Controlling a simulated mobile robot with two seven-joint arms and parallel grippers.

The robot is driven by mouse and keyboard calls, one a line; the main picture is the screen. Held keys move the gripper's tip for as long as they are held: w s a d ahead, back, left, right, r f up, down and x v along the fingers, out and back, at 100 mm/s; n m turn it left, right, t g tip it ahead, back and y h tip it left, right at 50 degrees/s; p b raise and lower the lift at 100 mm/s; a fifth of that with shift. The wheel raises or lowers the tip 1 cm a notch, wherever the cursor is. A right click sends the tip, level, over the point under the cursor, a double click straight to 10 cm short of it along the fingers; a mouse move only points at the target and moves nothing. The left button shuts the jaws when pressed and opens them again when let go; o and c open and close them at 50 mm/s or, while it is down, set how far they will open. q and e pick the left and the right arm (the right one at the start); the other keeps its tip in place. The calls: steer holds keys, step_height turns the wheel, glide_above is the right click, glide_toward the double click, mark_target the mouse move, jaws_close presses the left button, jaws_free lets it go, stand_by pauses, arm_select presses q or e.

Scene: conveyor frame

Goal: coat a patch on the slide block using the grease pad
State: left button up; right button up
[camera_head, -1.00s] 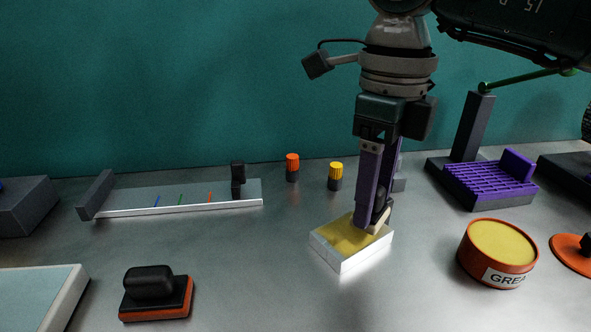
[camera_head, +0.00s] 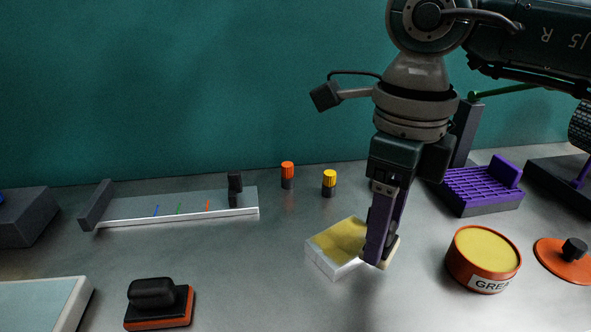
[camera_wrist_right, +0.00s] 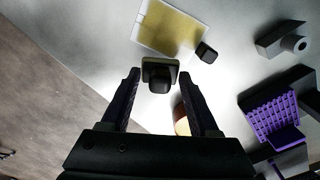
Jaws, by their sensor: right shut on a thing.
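The slide block (camera_head: 327,262) is a pale metal block on the bench, with a yellow grease layer over most of its top. My right gripper (camera_head: 379,258) is shut on the grease pad (camera_head: 393,250), at the right end of the block. The pad's cream edge shows past the fingers. In the right wrist view, the pad's dark handle and back (camera_wrist_right: 160,74) sit between the fingertips, just off the block's edge (camera_wrist_right: 150,47). The pad's underside is hidden, and I cannot tell whether it touches the block. My left gripper is not in view.
An open grease tin (camera_head: 484,258) stands to the right, its lid (camera_head: 550,262) beyond it. A purple rack (camera_head: 480,188) is behind them. The front middle is clear.

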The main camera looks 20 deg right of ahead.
steer(key=shift+r+p, duration=2.35)
steer(key=shift+r, duration=0.65)
steer(key=shift+r, duration=0.1)
steer(key=shift+r+p, duration=1.3)
steer(key=shift+r, duration=0.2)
steer(key=shift+f, duration=0.1)
